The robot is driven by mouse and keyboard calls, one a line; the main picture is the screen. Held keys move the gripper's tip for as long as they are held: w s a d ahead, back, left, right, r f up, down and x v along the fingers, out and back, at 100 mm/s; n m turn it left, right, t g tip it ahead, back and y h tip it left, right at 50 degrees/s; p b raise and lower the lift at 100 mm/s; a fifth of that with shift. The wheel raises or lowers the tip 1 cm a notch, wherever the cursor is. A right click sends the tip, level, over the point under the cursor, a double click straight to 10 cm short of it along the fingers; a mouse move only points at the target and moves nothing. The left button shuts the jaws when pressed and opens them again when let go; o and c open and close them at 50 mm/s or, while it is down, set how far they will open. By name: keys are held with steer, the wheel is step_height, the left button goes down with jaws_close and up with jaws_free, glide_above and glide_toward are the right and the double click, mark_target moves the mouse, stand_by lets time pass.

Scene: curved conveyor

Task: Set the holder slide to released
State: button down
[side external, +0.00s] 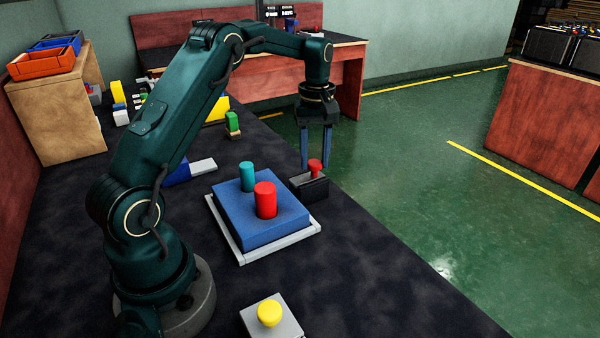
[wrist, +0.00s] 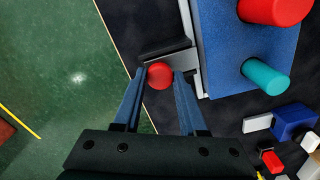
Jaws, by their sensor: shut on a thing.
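The holder slide's red knob (side external: 315,168) stands on a small dark block (side external: 312,189) at the right edge of the blue holder block (side external: 240,214). In the wrist view the red knob (wrist: 160,77) sits between the two blue fingers. My gripper (side external: 315,160) points straight down and is shut on the red knob; in the wrist view its fingertips (wrist: 160,70) flank it. A red cylinder (side external: 265,200) and a teal cylinder (side external: 247,176) stand upright in the blue block. The slide's track is partly hidden.
A yellow button on a grey box (side external: 256,322) is at the front. A green-topped piece (side external: 233,122) and blue and white pieces (side external: 201,167) lie behind the holder. The dark table is clear toward the front right, and its edge runs close beside the slide.

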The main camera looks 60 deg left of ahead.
mark_target(318, 161)
steer(key=shift+w, duration=0.45)
steer(key=shift+c, duration=2.2)
jaws_free()
steer(key=shift+r, duration=2.6)
